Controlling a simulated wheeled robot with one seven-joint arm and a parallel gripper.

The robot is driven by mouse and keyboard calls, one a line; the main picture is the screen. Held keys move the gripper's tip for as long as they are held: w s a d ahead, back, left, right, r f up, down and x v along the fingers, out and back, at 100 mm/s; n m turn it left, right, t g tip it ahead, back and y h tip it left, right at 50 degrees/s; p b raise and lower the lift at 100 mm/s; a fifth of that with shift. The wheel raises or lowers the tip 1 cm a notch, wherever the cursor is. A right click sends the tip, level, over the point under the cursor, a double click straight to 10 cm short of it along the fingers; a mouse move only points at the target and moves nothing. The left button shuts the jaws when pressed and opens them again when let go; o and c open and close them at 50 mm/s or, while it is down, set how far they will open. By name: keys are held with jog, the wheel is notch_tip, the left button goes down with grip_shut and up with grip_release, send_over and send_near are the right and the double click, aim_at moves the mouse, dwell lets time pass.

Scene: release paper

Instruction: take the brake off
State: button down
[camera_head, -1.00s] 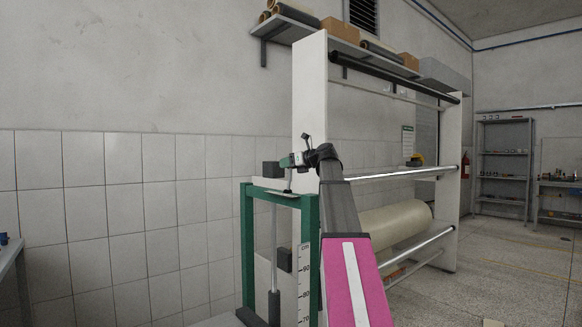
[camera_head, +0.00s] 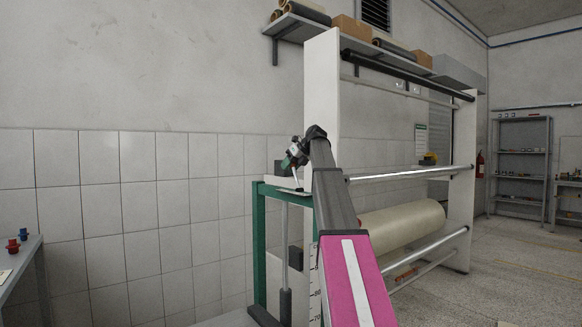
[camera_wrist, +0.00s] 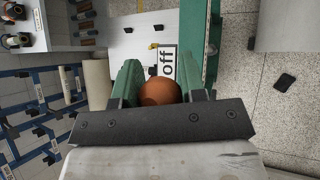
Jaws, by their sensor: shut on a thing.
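My gripper (camera_head: 295,155) is at the top of the green frame (camera_head: 259,245) in the head view, tilted downward. In the wrist view its two green fingers (camera_wrist: 162,88) are shut on a round orange-brown knob (camera_wrist: 160,93). The knob hides what lies directly under it. In the head view a thin pale lever (camera_head: 297,184) stands below the gripper on the frame's top; the knob itself is hidden there. A white label reading "off" (camera_wrist: 168,63) lies just beyond the knob in the wrist view.
A large cream roll (camera_head: 400,222) hangs in the white-sided rack (camera_head: 322,110) behind my arm. A grey table with red and blue pieces (camera_head: 15,245) stands at the far left. A wall shelf (camera_head: 300,25) holds rolls and boxes. Open floor lies at the right.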

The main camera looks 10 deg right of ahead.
jog(key=shift+w+f, duration=0.1)
dwell(0.3)
jog(key=c, duration=0.7)
grip_release()
jog(key=v, duration=1.1)
jog(key=shift+f, duration=0.1)
